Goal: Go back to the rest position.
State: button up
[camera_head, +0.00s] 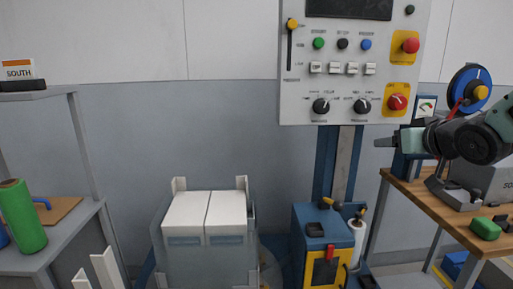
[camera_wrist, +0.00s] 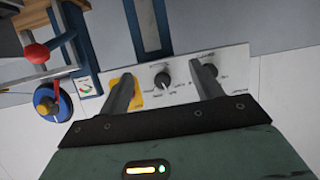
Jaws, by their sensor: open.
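My gripper (camera_head: 386,142) is raised at the right of the head view, pointing left, just below the lower right corner of the control panel (camera_head: 300,95). In the wrist view its two fingers (camera_wrist: 164,78) are spread apart with nothing held between them. The panel (camera_wrist: 180,95) shows upside down beyond the fingers, with a black knob (camera_wrist: 162,80) seen between them. The left finger partly covers a yellow plate (camera_wrist: 128,92). The gap between the fingertips and the panel is hard to judge.
A blue wheel (camera_head: 470,88) with a red lever stands behind my arm at the right. A wooden bench (camera_head: 430,215) lies below it. A blue cabinet (camera_head: 322,240) and a crate with white boxes (camera_head: 205,255) stand below the panel. A green roll (camera_head: 22,217) is at left.

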jog(key=s+a+f+n+g+p, duration=0.1)
jog(key=s+a+f+g, duration=0.15)
jog(key=a, duration=0.25)
jog(key=s+a+f+n+g+p, duration=0.1)
jog(key=s+a+f+g, duration=0.1)
jog(key=s+a, duration=0.3)
jog(key=s+a+f+n+g+p, duration=0.1)
jog(key=s+a+g, duration=0.3)
jog(key=s, duration=0.8)
jog(key=s+a+f+n+g+p, duration=0.2)
jog(key=s+a+g, duration=0.3)
jog(key=s, duration=0.8)
jog(key=shift+a+f+n+h+p, duration=0.3)
jog(key=shift+a+f+n, duration=0.3)
jog(key=shift+n, duration=0.2)
